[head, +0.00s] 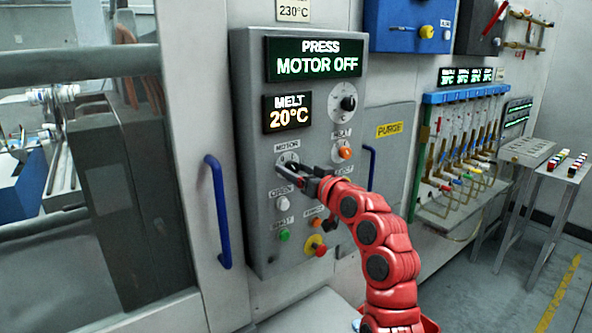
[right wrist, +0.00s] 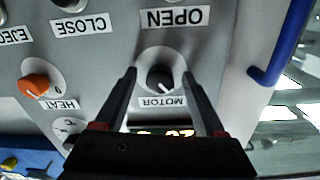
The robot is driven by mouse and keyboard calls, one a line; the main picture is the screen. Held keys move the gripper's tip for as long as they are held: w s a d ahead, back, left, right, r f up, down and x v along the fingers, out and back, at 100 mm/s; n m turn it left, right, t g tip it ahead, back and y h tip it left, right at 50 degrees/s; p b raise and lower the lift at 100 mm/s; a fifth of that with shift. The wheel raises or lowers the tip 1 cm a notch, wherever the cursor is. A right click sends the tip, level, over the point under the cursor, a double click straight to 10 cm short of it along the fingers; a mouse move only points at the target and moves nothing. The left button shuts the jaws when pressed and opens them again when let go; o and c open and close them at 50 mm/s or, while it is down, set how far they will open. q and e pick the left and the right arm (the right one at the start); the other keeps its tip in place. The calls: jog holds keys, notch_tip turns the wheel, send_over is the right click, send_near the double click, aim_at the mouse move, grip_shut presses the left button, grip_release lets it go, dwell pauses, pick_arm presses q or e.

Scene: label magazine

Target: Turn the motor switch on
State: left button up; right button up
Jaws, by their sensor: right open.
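The motor switch (head: 287,161) is a dark round knob on a pale disc, under a MOTOR label on the grey control panel (head: 246,200). In the right wrist view the knob (right wrist: 161,77) shows upside down with its label, a pale pointer mark on it. My right gripper (head: 293,170) is open at the switch and partly covers it in the head view. In the right wrist view its two fingertips (right wrist: 160,73) stand on either side of the knob, with gaps. Whether they reach its depth is hard to tell. The display (head: 315,58) reads PRESS MOTOR OFF. My left gripper is out of view.
Close by are the orange heat knob (head: 345,153), the open button (head: 280,202), a green button (head: 284,235) and a red emergency-stop button (head: 316,245). A blue door handle (head: 217,210) stands out left of the panel. A melt display (head: 289,110) reads 20°C.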

grip_shut()
